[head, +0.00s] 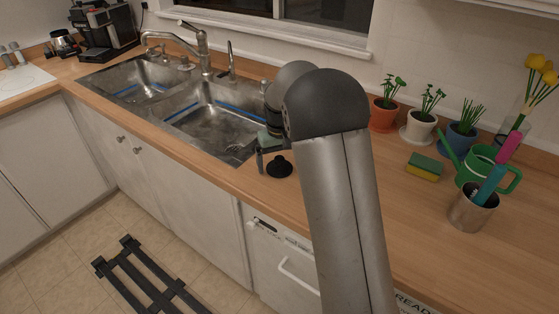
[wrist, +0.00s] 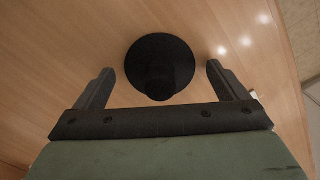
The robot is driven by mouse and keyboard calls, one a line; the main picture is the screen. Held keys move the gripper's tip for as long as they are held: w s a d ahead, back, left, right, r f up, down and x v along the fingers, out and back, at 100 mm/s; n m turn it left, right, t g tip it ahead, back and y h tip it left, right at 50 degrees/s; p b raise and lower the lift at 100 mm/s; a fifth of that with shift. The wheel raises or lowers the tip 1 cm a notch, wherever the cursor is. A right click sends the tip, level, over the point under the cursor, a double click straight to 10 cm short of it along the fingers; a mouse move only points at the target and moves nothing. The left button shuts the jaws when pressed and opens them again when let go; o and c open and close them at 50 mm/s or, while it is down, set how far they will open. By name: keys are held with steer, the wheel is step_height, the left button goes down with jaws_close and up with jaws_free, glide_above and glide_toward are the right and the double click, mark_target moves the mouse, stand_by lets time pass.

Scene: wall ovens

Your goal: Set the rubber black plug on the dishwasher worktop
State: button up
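The black rubber plug (head: 279,168) rests on the wooden worktop, right of the sink and near the front edge above the dishwasher (head: 283,262). In the wrist view the plug (wrist: 161,62) shows as a round black disc with a knob. My gripper (wrist: 160,69) is open, its two fingers spread on either side of the plug, with clear wood between each finger and it. In the head view my gripper (head: 272,158) is right at the plug, partly hidden by my arm. The gripper holds nothing.
The double steel sink (head: 213,118) with its faucet lies to the left. On the right stand potted plants (head: 419,122), a yellow-green sponge (head: 425,166), a green watering can (head: 483,165) and a metal cup (head: 472,212). The front right worktop is clear.

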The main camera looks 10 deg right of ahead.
mark_target(280, 158)
step_height(280, 158, up, 12)
steer(key=s+f, duration=0.4)
steer(key=s, duration=1.3)
steer(key=s+f+m, duration=0.1)
steer(key=s+f, duration=0.3)
steer(key=s, duration=1.3)
steer(key=shift+a, duration=0.25)
